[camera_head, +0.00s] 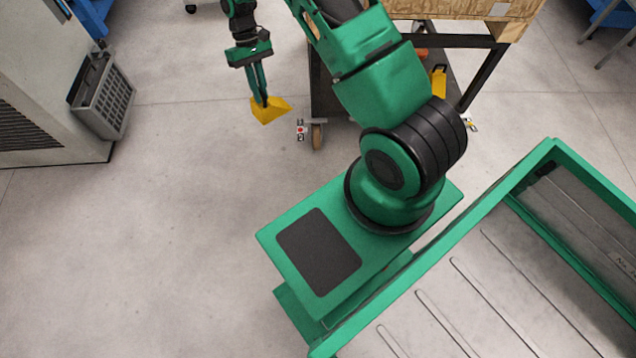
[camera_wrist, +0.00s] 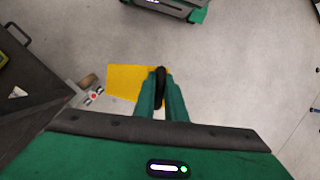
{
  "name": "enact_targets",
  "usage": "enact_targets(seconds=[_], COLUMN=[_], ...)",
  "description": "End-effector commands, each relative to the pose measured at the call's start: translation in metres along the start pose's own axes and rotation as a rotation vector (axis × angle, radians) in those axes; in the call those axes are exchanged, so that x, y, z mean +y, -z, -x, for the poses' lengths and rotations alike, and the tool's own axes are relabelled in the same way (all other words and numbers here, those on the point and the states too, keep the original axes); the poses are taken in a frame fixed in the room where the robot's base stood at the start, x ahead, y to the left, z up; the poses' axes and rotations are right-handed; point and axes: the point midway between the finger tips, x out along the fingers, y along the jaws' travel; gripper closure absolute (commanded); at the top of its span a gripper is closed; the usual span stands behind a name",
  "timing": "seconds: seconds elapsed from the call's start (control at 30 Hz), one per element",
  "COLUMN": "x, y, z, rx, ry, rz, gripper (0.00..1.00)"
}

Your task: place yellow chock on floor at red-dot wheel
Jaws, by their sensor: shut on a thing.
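The yellow chock (camera_head: 271,110) is a wedge held in my gripper (camera_head: 265,102), to the left of the cart wheel in the head view. My gripper points down and is shut on the chock's upper part. The chock also shows in the wrist view (camera_wrist: 124,82), partly hidden by the fingers (camera_wrist: 160,88). The red-dot wheel (camera_head: 317,136) stands at the cart's near left corner, with a red-dot marker (camera_head: 300,130) beside it. The chock and wheel are apart. The wheel also shows in the wrist view (camera_wrist: 87,81), left of the chock. The chock's height above the floor is hard to tell.
The dark cart (camera_head: 405,92) carries a wooden crate (camera_head: 460,10); another yellow object (camera_head: 438,82) lies on its deck. A grey cabinet (camera_head: 40,90) with a grey basket (camera_head: 103,95) stands at left. The floor (camera_head: 160,220) between is clear.

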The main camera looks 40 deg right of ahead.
Motion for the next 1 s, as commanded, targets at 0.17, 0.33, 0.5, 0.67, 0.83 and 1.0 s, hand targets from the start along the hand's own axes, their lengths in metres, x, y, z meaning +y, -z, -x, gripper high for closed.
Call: enact_targets(seconds=[0.17, 0.33, 0.5, 0.67, 0.83, 1.0], x=[0.004, 0.01, 0.018, 0.028, 0.04, 0.055], y=[0.024, 0.042, 0.053, 0.059, 0.058, 0.051], z=[-0.062, -0.12, -0.182, -0.24, -0.304, -0.364], rx=[-0.023, -0.039, -0.057, -0.074, -0.092, -0.111], ry=[-0.047, -0.095, -0.148, -0.202, -0.261, -0.324], rz=[0.091, 0.185, 0.29, 0.396, 0.52, 0.648], gripper=[1.0, 1.0, 1.0, 1.0, 1.0, 1.0])
